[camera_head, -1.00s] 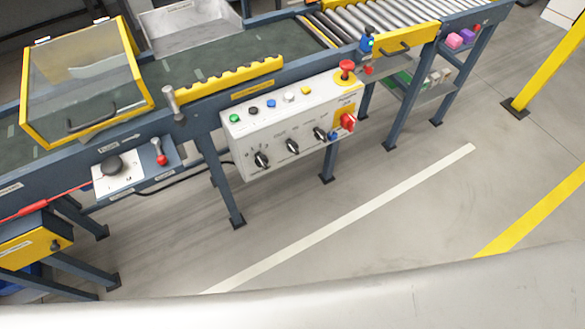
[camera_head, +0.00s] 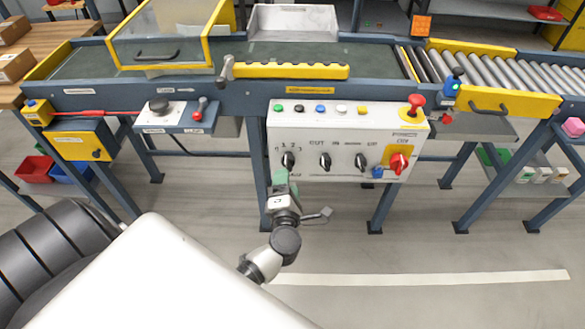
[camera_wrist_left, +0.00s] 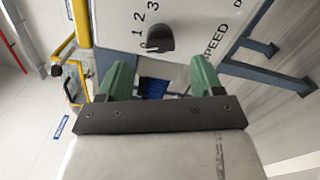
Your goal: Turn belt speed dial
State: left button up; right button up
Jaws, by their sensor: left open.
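The belt speed dial (camera_head: 288,160) is the leftmost black knob on the white control panel (camera_head: 340,118), with numbers around it. In the left wrist view the dial (camera_wrist_left: 160,39) sits beside the numbers and the word SPEED. My left gripper (camera_head: 281,181) is just below the dial in the head view, its green fingers pointing at the panel. In the left wrist view the left gripper (camera_wrist_left: 162,73) is open and empty, with the dial beyond its fingertips, roughly centred between them. I see no contact. My right gripper is not in view.
Two more knobs share the panel: a black one (camera_head: 325,161) and another (camera_head: 360,162). A red switch (camera_head: 398,163) and a red mushroom button (camera_head: 416,102) are at its right. A small lever box (camera_head: 201,114) is to the left. The floor in front is clear.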

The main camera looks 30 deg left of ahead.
aim_at(288, 161)
pick_arm(q)
jog(key=x, duration=0.6)
jog(key=shift+w, duration=0.15)
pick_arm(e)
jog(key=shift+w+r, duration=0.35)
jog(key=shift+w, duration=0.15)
pick_arm(q)
jog(key=shift+c, duration=0.3)
jog(key=shift+d, duration=0.1)
jog(key=c, duration=0.9)
jog(key=shift+o, duration=0.2)
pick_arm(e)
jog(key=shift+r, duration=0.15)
